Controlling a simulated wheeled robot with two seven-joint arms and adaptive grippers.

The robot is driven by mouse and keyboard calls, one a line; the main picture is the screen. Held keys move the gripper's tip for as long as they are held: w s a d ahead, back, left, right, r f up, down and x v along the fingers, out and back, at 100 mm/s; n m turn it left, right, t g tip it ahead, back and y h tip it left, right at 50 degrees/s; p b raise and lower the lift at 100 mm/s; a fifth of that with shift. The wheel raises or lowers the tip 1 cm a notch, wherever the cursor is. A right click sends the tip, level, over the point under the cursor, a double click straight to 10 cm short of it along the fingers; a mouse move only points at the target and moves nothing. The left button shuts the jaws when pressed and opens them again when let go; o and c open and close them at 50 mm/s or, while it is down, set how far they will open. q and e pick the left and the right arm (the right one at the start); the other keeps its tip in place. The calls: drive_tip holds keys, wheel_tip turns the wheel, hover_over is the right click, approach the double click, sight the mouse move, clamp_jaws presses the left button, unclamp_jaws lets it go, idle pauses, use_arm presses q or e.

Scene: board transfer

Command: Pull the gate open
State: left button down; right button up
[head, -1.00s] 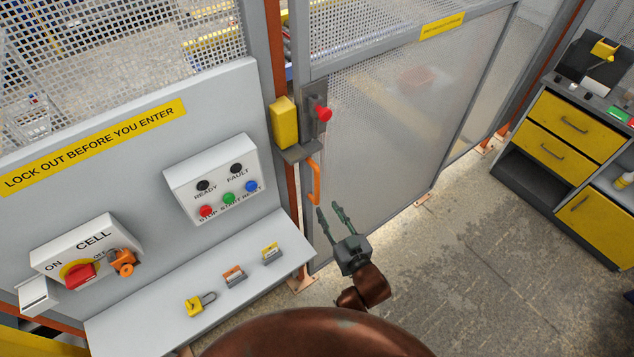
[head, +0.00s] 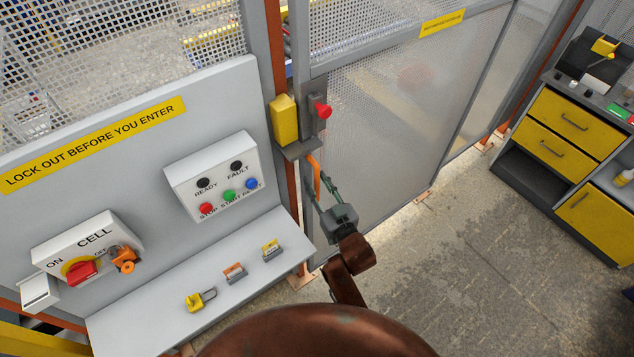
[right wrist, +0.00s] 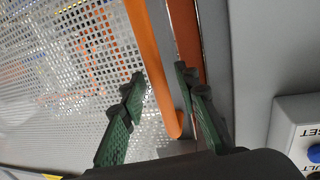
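The gate (head: 400,130) is a grey-framed mesh panel standing beside the orange-brown post (head: 292,190). Its orange handle (head: 315,172) hangs near the gate's left edge, below a grey latch block with a red knob (head: 322,111). My right gripper (head: 319,184) is at the handle's lower part. In the right wrist view its green fingers (right wrist: 160,76) are spread, with the orange handle (right wrist: 153,65) running between them. A gap shows beside the left finger; contact at the right finger is unclear. My left gripper is not in view.
A yellow switch box (head: 285,120) sits on the post. Left is a grey panel with a button box (head: 212,175), and a shelf (head: 160,322) holding a yellow padlock (head: 200,301) and small tags. A yellow-drawer cabinet (head: 570,130) stands right. The floor between is clear.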

clamp_jaws()
idle(0.6)
